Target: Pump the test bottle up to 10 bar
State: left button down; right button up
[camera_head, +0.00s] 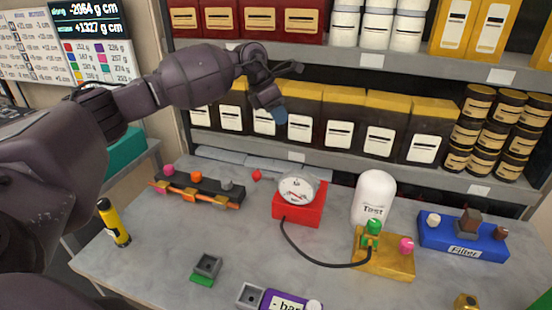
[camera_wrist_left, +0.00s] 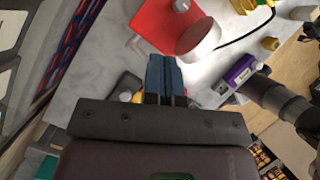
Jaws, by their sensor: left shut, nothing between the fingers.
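The white test bottle (camera_head: 376,192) stands upright at the back of a yellow base (camera_head: 398,265) with a green fitting (camera_head: 372,228) and a pink knob (camera_head: 406,245). A black hose (camera_head: 315,258) runs from the base to a red box (camera_head: 298,212) carrying a round dial gauge (camera_head: 297,188); its reading is too small to tell. My left gripper (camera_head: 280,116) is raised above the table, in front of the shelf, shut and empty. Its blue fingers (camera_wrist_left: 165,75) are together in the left wrist view, near the red box (camera_wrist_left: 168,22) in the picture. My right gripper is not visible.
A blue filter unit (camera_head: 462,238) stands right. A rack with coloured knobs (camera_head: 198,188) and a yellow cylinder (camera_head: 113,223) are left. In front are a small green-based grey box (camera_head: 206,268) and a purple unit (camera_head: 286,301) marked "bar". Stocked shelves (camera_head: 350,60) close off the back.

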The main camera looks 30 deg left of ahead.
pick_arm(q)
jog(key=shift+s+a+f+m+g+y, duration=0.2)
jog(key=shift+s+a+m+g+y, duration=0.15)
jog(key=shift+s, duration=0.25)
jog(key=shift+s+a+f+m+g+y, duration=0.15)
jog(key=shift+s+a+g+y, duration=0.15)
jog(key=shift+s+a, duration=0.2)
jog(key=shift+s, duration=0.1)
jog(key=shift+s+d+f, duration=0.25)
jog(key=shift+s+f, duration=0.65)
jog(key=shift+f, duration=0.2)
jog(key=shift+s+d+f, duration=0.25)
jog(key=shift+s+f, duration=0.65)
jog(key=shift+f, duration=0.25)
jog(key=shift+s+d+f, duration=0.25)
jog(key=shift+s+f, duration=0.65)
jog(key=shift+f, duration=0.2)
